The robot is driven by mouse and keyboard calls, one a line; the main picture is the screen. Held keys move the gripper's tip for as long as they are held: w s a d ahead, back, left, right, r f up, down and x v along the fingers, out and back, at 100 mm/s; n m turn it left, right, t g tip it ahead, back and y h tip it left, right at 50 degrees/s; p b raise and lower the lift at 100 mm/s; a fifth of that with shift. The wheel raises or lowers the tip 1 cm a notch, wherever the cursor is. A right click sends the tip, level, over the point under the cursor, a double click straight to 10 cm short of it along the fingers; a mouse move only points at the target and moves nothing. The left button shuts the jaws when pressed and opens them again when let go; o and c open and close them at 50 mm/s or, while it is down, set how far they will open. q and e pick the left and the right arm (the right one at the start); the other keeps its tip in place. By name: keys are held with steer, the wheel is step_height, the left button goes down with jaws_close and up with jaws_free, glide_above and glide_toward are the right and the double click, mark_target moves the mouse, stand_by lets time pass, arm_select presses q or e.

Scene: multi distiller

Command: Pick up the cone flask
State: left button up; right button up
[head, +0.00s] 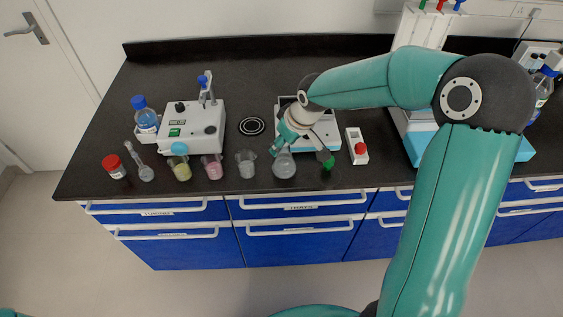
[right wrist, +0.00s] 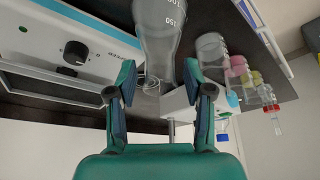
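The clear cone flask (head: 284,167) stands upright near the front edge of the dark bench, in front of a white device. In the right wrist view the flask (right wrist: 160,35) appears upside down with printed volume marks, its neck narrowing toward the space between my fingers. My right gripper (head: 301,152) is just above and behind the flask in the head view. Its two fingers (right wrist: 160,77) are spread apart with nothing clasped between them. Whether a finger touches the neck cannot be told. My left gripper is not in view.
A clear beaker (head: 246,165) stands left of the flask, then a pink beaker (head: 213,168) and a yellow one (head: 182,170). A white device (head: 328,129) is behind, and a red-button box (head: 358,146) is to the right.

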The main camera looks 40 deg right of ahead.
jaws_close()
steer(key=shift+r, duration=0.1)
